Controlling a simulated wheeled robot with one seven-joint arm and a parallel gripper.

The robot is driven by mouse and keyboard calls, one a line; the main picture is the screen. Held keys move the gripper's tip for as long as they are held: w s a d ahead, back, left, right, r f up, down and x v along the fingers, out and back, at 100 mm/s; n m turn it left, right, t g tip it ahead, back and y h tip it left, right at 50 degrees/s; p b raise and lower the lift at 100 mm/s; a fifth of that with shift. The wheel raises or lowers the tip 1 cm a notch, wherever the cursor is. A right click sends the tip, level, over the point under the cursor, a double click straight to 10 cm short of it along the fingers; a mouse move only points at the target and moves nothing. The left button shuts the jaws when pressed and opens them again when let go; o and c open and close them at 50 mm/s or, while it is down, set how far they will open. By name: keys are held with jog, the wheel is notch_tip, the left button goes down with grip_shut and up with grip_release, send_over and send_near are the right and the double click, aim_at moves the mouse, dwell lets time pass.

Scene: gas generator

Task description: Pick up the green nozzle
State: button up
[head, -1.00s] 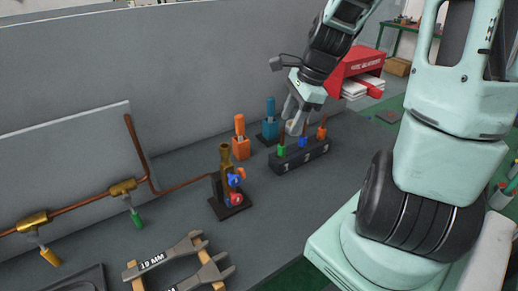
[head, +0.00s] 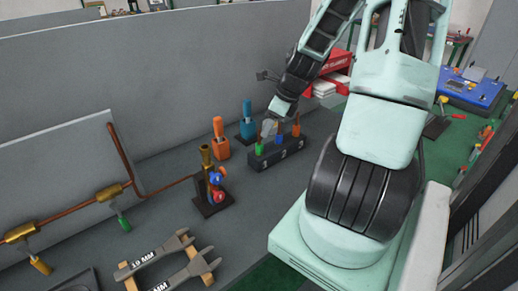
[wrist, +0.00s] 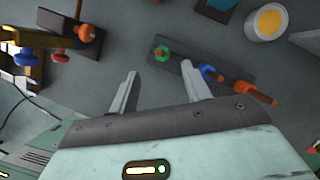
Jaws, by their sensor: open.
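The green nozzle (head: 259,149) stands upright at the left end of a black numbered holder (head: 276,157). It also shows in the wrist view (wrist: 162,53), just beyond the fingertips and roughly centred between them. A blue nozzle (wrist: 207,72) and an orange nozzle (wrist: 254,90) stand in the same holder to its right. My gripper (wrist: 160,70) is open and empty, with its two fingers spread. In the head view my gripper (head: 268,128) is above the holder, close to the green nozzle, and partly hides the holder's back.
An orange-handled tool (head: 221,140) and a blue-handled one (head: 247,122) stand behind the holder. A brass torch fitting (head: 207,175) with red and blue knobs stands to the left. Wrenches (head: 165,262) lie in front. A red box (head: 330,75) is at the back right.

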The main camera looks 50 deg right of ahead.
aim_at(259, 144)
jog(key=shift+x, duration=4.3)
jog(key=shift+d, duration=0.2)
grip_shut()
